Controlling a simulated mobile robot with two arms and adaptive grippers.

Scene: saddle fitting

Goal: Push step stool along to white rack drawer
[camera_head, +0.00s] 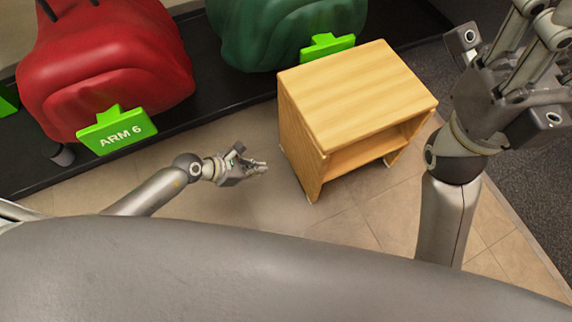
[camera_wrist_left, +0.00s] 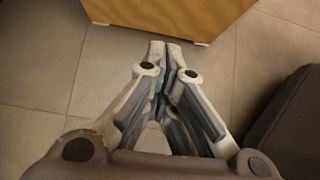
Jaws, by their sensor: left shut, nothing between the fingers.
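The step stool (camera_head: 355,95), a light wooden box-shaped piece with an open front, stands upright on the tiled floor in the head view. My left gripper (camera_head: 264,167) is shut and empty, low to the left of the stool. A small gap shows between its fingertips and the stool's side. In the left wrist view the closed fingers (camera_wrist_left: 170,46) point at the stool's lower edge (camera_wrist_left: 165,15). My right gripper (camera_head: 543,45) is raised at the upper right; its fingertips are cut off by the frame. No white rack drawer is in view.
A red saddle-like form (camera_head: 105,60) and a green one (camera_head: 285,30) sit on a black platform behind, with bright green signs; one sign (camera_head: 117,130) reads "ARM 6". Bare tiles (camera_head: 270,205) lie in front of the stool. Dark carpet (camera_head: 530,190) borders the tiles at right.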

